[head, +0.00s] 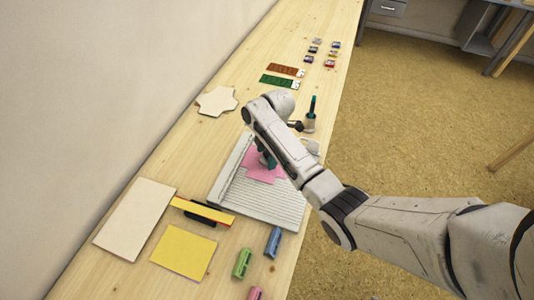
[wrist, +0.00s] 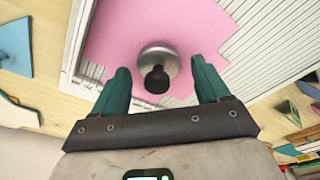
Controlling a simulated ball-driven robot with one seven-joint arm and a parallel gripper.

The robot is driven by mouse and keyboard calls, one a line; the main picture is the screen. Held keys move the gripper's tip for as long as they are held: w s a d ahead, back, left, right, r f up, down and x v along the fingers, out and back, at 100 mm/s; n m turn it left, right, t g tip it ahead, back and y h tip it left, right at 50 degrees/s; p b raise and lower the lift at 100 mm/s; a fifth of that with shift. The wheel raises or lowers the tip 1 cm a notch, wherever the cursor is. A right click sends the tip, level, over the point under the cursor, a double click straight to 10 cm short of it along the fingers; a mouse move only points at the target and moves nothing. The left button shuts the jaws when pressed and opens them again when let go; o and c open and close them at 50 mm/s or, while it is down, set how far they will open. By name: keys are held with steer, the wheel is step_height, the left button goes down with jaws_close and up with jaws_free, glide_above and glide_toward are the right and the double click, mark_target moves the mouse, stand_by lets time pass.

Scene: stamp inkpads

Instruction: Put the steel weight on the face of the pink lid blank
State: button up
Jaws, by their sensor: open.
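The pink lid blank (head: 265,177) lies flat on a pale ribbed board (head: 262,203); it also fills the upper middle of the wrist view (wrist: 112,42). The steel weight (wrist: 158,58), a round shiny disc with a black knob (wrist: 157,80), stands upright on the pink face in the wrist view. My gripper (wrist: 160,66) is open, with one teal finger on each side of the weight and clear space between fingers and knob. In the head view my gripper (head: 267,160) is over the pink blank, and my arm hides the weight.
A cream panel (head: 135,218), a yellow sheet (head: 183,252), a yellow strip (head: 205,211), and green (head: 242,263) and blue (head: 274,242) blocks lie nearer. A cream cut blank (head: 217,101), a teal-handled tool (head: 311,115) and several small pads lie farther along the bench.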

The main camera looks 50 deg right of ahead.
step_height(320, 180, up, 12)
steer(key=d, duration=0.2)
steer(key=s+a+f+m, duration=0.2)
steer(key=s+a, duration=0.1)
steer(key=a, duration=0.1)
steer(key=s+a+f+m, duration=0.1)
steer(key=s+a+f, duration=0.1)
steer(key=a, duration=0.3)
steer(key=s+a+f+m+p, duration=0.1)
steer(key=s+a+f+m, duration=0.1)
steer(key=s+a+f, duration=0.1)
steer(key=shift+s+a+f+m, duration=0.1)
steer(key=shift+s+a+m, duration=0.2)
steer(key=shift+s+a, duration=0.45)
steer(key=s+a+m, duration=0.1)
steer(key=s, duration=0.1)
steer(key=s+a+f+m, duration=0.1)
steer(key=s, duration=0.1)
steer(key=s+a+m, duration=0.1)
steer(key=s, duration=0.1)
steer(key=shift+s+a+f, duration=0.15)
steer(key=shift+a+f, duration=0.05)
steer(key=shift+f, duration=0.05)
steer(key=s+r+m+h, duration=0.1)
steer(key=s+m, duration=0.4)
steer(key=s, duration=0.5)
steer(key=shift+s+r+h, duration=0.2)
steer(key=shift+s+h, duration=0.1)
steer(key=shift+h, duration=0.1)
steer(key=shift+d, duration=0.1)
